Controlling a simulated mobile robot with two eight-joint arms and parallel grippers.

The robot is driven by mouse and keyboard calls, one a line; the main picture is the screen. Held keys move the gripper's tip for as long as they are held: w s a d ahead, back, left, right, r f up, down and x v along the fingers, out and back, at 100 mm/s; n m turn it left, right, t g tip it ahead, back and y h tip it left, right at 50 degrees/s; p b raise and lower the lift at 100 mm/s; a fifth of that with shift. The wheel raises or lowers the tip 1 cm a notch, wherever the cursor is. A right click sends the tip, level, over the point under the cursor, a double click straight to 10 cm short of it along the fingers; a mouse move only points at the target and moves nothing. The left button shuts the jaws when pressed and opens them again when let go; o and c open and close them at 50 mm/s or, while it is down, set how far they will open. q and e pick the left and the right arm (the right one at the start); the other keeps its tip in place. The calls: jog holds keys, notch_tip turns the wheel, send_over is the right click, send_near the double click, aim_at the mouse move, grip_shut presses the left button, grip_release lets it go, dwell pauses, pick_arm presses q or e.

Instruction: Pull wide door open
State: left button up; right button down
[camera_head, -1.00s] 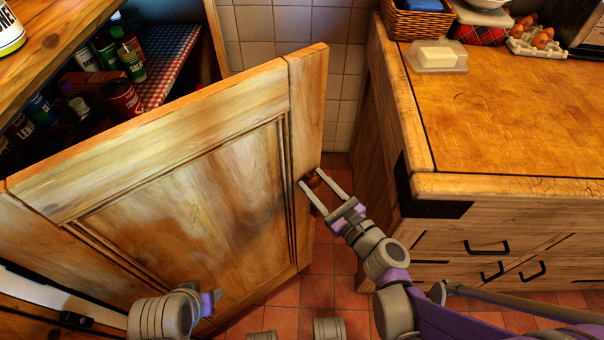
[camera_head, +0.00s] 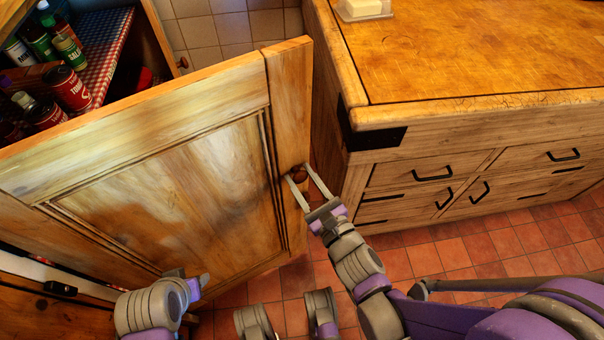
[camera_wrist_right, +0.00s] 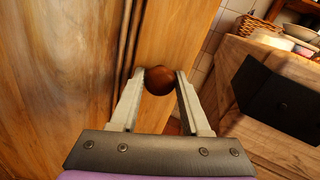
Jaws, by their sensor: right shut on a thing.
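The wide door (camera_head: 170,180) is a worn pine panel standing ajar, with the cupboard's inside showing behind it at the upper left of the head view. Its round brown knob (camera_wrist_right: 159,80) sits near the door's free edge. My right gripper (camera_head: 303,178) is shut on the knob, one finger on each side, as the right wrist view (camera_wrist_right: 159,85) shows. My left gripper (camera_head: 190,283) is low in front of the door, apart from the knob; its fingers are too unclear to tell their state.
Jars and bottles (camera_head: 68,88) stand in the cupboard on a checked cloth (camera_head: 108,50). A wooden counter with drawers (camera_head: 470,180) stands to the right, its corner near the door's free edge. Red tiled floor (camera_head: 430,262) is free in front of the counter.

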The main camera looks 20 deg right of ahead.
aim_at(293, 140)
jog(key=shift+s, duration=0.2)
dwell(0.3)
jog(key=shift+c, duration=1.9)
grip_release()
notch_tip(293, 140, up, 10)
jog(key=p, duration=0.6)
